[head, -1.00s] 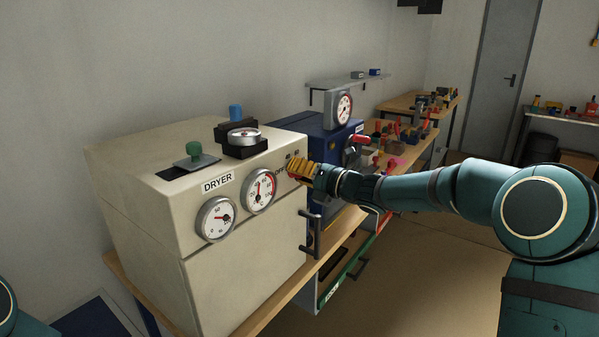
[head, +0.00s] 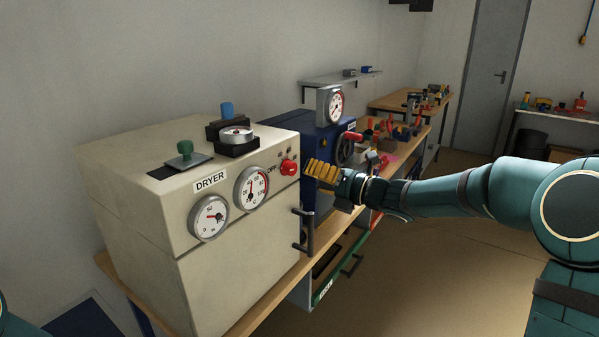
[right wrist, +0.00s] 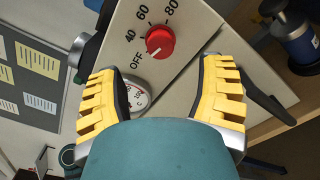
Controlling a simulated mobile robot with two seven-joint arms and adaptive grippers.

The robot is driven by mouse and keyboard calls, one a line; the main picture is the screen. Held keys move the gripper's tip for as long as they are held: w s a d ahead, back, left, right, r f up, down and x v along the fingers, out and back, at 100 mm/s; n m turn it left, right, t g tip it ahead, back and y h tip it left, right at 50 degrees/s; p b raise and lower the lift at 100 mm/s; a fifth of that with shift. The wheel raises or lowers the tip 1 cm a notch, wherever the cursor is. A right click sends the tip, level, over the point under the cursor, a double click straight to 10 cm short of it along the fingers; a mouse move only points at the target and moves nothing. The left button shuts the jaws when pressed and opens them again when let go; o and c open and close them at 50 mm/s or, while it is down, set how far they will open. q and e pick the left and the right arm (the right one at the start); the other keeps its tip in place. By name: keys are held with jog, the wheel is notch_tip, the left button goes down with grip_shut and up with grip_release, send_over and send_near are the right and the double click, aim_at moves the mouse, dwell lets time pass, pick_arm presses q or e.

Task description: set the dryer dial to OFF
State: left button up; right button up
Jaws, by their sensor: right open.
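The dryer (head: 150,215) is a cream box at the left of the head view. Its red dial (head: 289,167) sits at the right end of the front panel. In the right wrist view the red dial (right wrist: 160,42) shows marks OFF, 40, 60 and 80. A small pale mark on its lower-left edge faces the OFF label (right wrist: 135,62). My right gripper (head: 310,170) is open and empty, just right of the dial and apart from it. Its yellow fingers (right wrist: 160,72) stand either side of the dial's line in the wrist view. My left gripper is out of view.
Two round gauges (head: 209,217) (head: 251,188) sit left of the dial. A dark door handle (head: 303,230) sticks out below it. A blue machine (head: 318,140) stands behind the dryer on the wooden bench (head: 265,310). Open floor lies to the right.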

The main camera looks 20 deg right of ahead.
jog(key=shift+v, duration=2.35)
jog(key=s+a+f+m+g+h, duration=0.1)
jog(key=a+f+m+h, duration=0.25)
jog(key=f+m, duration=0.8)
jog(key=a+f+m+g+h, duration=0.2)
jog(key=a+f+m, duration=0.3)
jog(key=f+m, duration=0.7)
jog(key=s+a+f+m+g, duration=0.3)
jog(key=s+f+m, duration=0.1)
jog(key=s+f, duration=0.3)
jog(key=s+a+f+m+g+h, duration=0.1)
jog(key=s+a+f+m+g, duration=0.1)
jog(key=s+f, duration=0.5)
jog(key=s+a+f+m+g, duration=0.3)
jog(key=s+f+m, duration=0.3)
jog(key=s+f, duration=0.2)
jog(key=shift+s+a+g+h, duration=0.3)
jog(key=shift+s+g+h, duration=0.05)
jog(key=shift+s+g, duration=0.4)
